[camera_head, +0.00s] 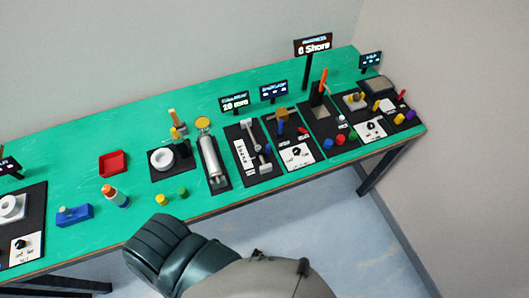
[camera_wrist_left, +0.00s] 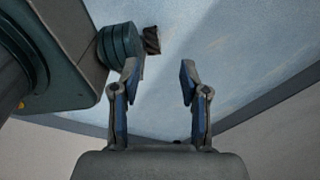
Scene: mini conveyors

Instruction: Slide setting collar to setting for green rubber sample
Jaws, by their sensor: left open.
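My left gripper (camera_wrist_left: 159,84) is open and empty in the left wrist view, over the floor, with no task object between its fingers. It does not show in the head view. A small green piece (camera_head: 353,135) lies beside red and blue pieces near the "0 Shore" sign (camera_head: 314,46); another green piece (camera_head: 183,192) lies near the bench's front edge beside a yellow one. A station with a metal rod (camera_head: 250,135) and a printed scale strip (camera_head: 241,152) stands mid-bench. I cannot tell which part is the setting collar. My right gripper is not in view.
The long green bench (camera_head: 75,180) runs along the wall, with several black-based stations. A silver cylinder (camera_head: 212,160) stands left of the rod station, near a "20 mm" display (camera_head: 234,104). A red tray (camera_head: 113,163) and blue block (camera_head: 74,215) lie further left.

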